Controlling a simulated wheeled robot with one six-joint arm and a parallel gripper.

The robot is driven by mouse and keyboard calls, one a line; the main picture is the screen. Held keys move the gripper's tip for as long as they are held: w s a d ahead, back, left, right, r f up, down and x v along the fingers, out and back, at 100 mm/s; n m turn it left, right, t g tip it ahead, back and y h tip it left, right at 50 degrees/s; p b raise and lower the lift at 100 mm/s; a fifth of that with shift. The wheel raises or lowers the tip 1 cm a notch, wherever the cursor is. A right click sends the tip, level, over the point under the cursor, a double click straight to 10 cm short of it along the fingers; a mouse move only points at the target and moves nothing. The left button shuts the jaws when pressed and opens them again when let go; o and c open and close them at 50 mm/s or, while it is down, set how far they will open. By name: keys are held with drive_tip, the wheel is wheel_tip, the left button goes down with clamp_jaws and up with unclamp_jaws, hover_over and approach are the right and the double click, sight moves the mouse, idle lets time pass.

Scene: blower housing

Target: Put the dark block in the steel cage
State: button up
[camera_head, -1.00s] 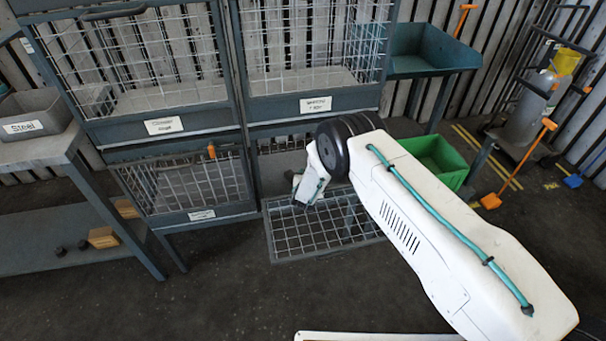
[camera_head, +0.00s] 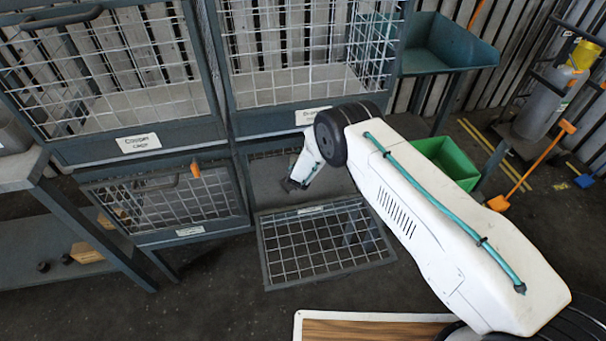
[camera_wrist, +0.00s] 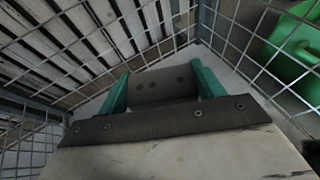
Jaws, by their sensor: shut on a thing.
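My gripper (camera_head: 294,184) reaches into the lower right cage (camera_head: 265,178), whose mesh door (camera_head: 325,243) hangs folded down and open in front. In the wrist view, the two teal fingers of my gripper (camera_wrist: 160,88) are shut on the dark block (camera_wrist: 165,84), a dark grey piece with small holes. The block is over the pale cage floor, with mesh walls around; I cannot tell if it touches the floor. The label on the open door is too small to read, so I cannot confirm which cage is the steel one.
The upper left cage (camera_head: 138,143) reads as copper. The lower left cage (camera_head: 170,205) has its mesh front shut, with an orange tag. A green bin (camera_head: 445,160) stands right of the cages. A grey-topped bench (camera_head: 20,168) stands at the left, with small blocks on its lower shelf.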

wheel_tip(320, 180, down, 5)
drive_tip(key=shift+a+f, duration=0.1)
drive_tip(key=shift+f, duration=2.15)
drive_tip(key=shift+f, duration=0.6)
drive_tip(key=o, duration=1.1)
drive_tip(key=shift+r, duration=0.55)
drive_tip(key=v, duration=1.2)
drive_tip(key=shift+r, duration=0.2)
